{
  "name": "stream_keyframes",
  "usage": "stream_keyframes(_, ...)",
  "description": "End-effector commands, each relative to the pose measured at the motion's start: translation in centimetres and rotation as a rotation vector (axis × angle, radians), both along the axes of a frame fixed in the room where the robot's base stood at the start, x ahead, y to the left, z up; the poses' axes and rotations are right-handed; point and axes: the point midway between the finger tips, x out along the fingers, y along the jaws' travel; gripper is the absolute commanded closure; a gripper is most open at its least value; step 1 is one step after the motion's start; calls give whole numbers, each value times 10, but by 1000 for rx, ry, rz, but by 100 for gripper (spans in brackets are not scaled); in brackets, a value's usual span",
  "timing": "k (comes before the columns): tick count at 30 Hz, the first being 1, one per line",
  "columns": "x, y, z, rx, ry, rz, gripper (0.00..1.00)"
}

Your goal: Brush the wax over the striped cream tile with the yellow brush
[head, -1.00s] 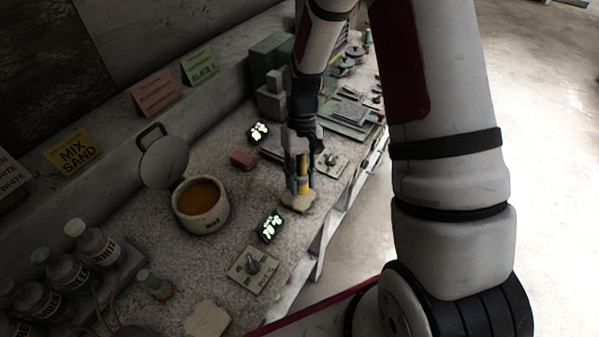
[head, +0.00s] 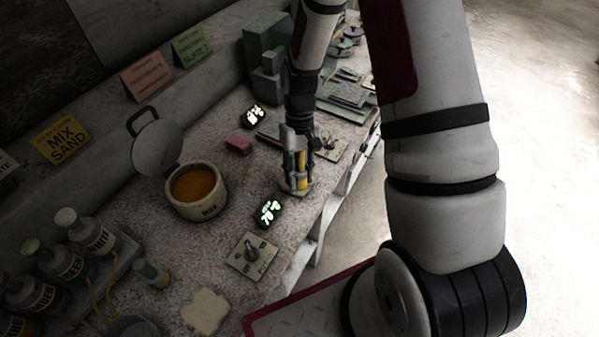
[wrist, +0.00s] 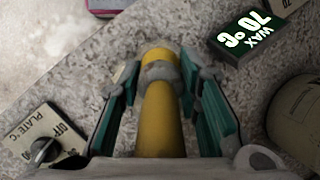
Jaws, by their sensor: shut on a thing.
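My gripper (head: 295,165) is shut on the yellow brush (head: 301,160) above the bench near its front edge. In the wrist view, the brush (wrist: 160,125) lies between the teal-padded fingers, with a grey collar partway along it. A pale patch (head: 294,190) shows at its lower end. I cannot tell whether that is bristles or a tile, or whether the tip touches anything. A cream slab with uneven edges (head: 205,312) lies flat at the bottom of the head view. No stripes can be made out on it. The open wax pot (head: 210,209), holding amber wax, stands left of the gripper.
A lit display (head: 268,211) and a dial plate (head: 252,255) lie between the gripper and the slab. A second display (head: 253,115), a red block (head: 239,144) and another dial (head: 328,147) are near my arm. Labelled bottles (head: 85,240) stand at left.

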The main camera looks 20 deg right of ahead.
Motion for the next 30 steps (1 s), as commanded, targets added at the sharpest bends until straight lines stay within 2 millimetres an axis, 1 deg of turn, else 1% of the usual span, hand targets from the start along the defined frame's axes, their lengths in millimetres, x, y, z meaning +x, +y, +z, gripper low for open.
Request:
stream_keyframes(6, -2, 0, 0, 0, 2, 0, 97)
stream_keyframes(21, -17, -11, 0, 0, 3, 0, 97)
stream_keyframes(30, -2, -2, -1, 0, 0, 1, 97)
